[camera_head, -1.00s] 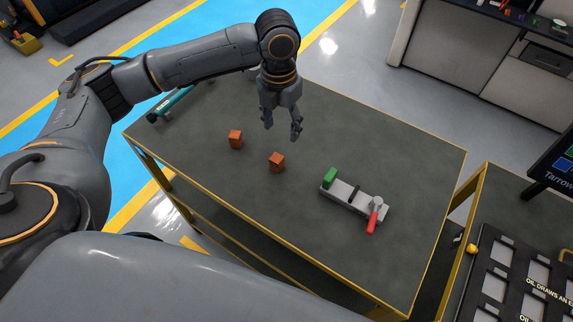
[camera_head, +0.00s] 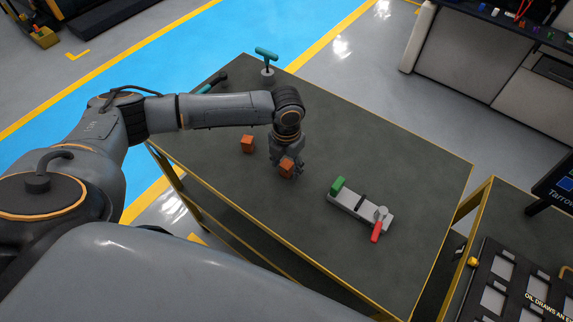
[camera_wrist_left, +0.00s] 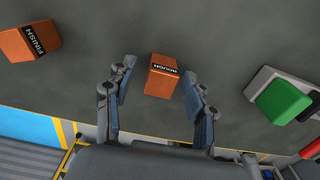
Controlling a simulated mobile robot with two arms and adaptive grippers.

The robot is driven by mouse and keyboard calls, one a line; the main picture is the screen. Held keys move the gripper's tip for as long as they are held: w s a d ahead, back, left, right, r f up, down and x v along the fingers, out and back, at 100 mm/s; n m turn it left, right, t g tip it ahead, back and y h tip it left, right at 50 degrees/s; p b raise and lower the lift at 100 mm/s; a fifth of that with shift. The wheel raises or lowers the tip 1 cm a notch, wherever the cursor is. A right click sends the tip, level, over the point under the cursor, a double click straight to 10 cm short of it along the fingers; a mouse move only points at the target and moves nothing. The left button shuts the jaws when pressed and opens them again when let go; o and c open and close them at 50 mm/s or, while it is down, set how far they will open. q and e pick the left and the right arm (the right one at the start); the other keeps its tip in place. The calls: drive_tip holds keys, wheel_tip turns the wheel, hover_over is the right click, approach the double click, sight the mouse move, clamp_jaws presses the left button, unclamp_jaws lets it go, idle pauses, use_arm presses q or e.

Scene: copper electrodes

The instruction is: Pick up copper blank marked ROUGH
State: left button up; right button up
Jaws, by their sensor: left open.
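The copper blank marked ROUGH (camera_wrist_left: 162,77) stands on the dark table, between and just beyond the fingertips of my left gripper (camera_wrist_left: 158,85) in the left wrist view. In the head view this blank (camera_head: 287,169) is partly hidden by my left gripper (camera_head: 286,167), which is over it. The gripper is open, a finger on each side of the blank; I cannot tell whether either touches it. A second copper block, marked FINISH (camera_wrist_left: 30,41), stands to the left, and it also shows in the head view (camera_head: 247,144). My right gripper is not in view.
A grey fixture (camera_head: 346,201) with a green block (camera_head: 338,185) and a red-handled clamp (camera_head: 377,230) sits right of the gripper. Teal-handled tools (camera_head: 266,54) are at the table's far left. A black slotted tray (camera_head: 500,285) is at lower right.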

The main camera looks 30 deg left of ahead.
use_arm(q)
drive_tip(key=shift+f, duration=0.35)
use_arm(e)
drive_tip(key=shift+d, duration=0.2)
use_arm(q)
clamp_jaws()
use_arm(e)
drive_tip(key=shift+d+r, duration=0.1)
use_arm(q)
drive_tip(key=shift+w+r, duration=0.1)
